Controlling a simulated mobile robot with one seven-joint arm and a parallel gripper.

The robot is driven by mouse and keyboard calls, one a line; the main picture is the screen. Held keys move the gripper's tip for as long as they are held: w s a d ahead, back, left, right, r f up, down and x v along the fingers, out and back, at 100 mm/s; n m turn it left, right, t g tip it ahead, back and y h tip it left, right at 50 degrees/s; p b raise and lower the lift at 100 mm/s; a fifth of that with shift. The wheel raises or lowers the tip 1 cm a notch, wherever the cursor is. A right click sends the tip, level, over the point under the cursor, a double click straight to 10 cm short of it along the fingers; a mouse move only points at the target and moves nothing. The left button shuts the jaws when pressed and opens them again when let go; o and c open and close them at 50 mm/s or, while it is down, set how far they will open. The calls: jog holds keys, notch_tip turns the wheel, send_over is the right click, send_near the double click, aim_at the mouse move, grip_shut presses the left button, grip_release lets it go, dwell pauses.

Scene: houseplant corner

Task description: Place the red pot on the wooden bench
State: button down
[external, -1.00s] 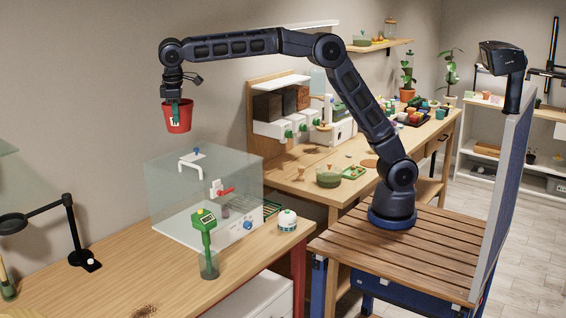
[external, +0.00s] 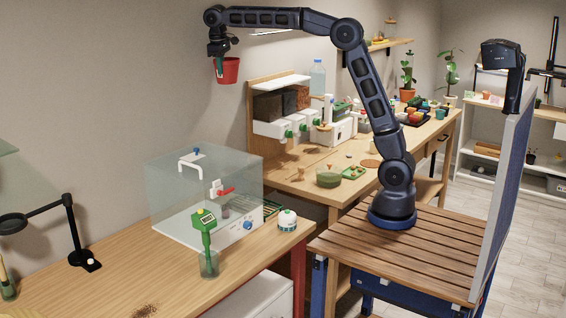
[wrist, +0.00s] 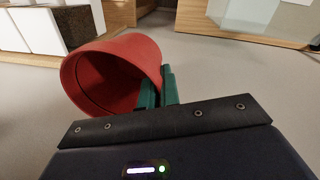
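The red pot (external: 228,73) hangs in the air above and behind the clear-sided box, near the wall. My gripper (external: 220,65) is shut on the pot's wall at the rim. In the wrist view the green fingers (wrist: 156,91) pinch the right side of the red pot (wrist: 116,72). Its mouth faces the camera and its visible inside looks empty. A long wooden bench (external: 303,183) runs along the wall in the middle, with bare wood at its near end. Another wooden worktop (external: 112,266) lies at the front left.
The clear-sided box (external: 205,185) stands below the pot. A shelf unit with dispensers (external: 285,120) rises at the bench's near end. My arm stands on slatted wood.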

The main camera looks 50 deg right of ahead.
jog(key=s+d+r+m, duration=0.2)
jog(key=d+r, duration=0.1)
jog(key=d, duration=0.9)
jog(key=s+d+r+m, duration=0.1)
jog(key=s+d+r, duration=0.1)
jog(key=d, duration=0.9)
jog(key=s+d+r+m, duration=0.2)
jog(key=d+r, duration=0.1)
jog(key=d, duration=0.9)
jog(key=s+d+f, duration=0.1)
jog(key=s+d, duration=0.1)
jog(key=d, duration=0.4)
jog(key=s+d+f, duration=0.2)
jog(key=s+d, duration=0.1)
jog(key=d, duration=0.3)
jog(key=s+d+f+n, duration=0.1)
jog(key=s+d+f, duration=0.3)
jog(key=d+f, duration=0.45)
jog(key=s+d+f, duration=0.4)
jog(key=d+f, duration=0.1)
jog(key=f, duration=0.7)
jog(key=shift+s+d+f+n, duration=0.5)
jog(key=shift+s+f, duration=2.45)
jog(key=shift+f, duration=2)
jog(key=shift+s+d+f+n, duration=0.55)
jog(key=shift+s+f, duration=2.4)
jog(key=shift+f, duration=2)
jog(key=shift+s+d+f+n, duration=0.5)
jog(key=shift+s+f, duration=2.45)
jog(key=shift+f, duration=2)
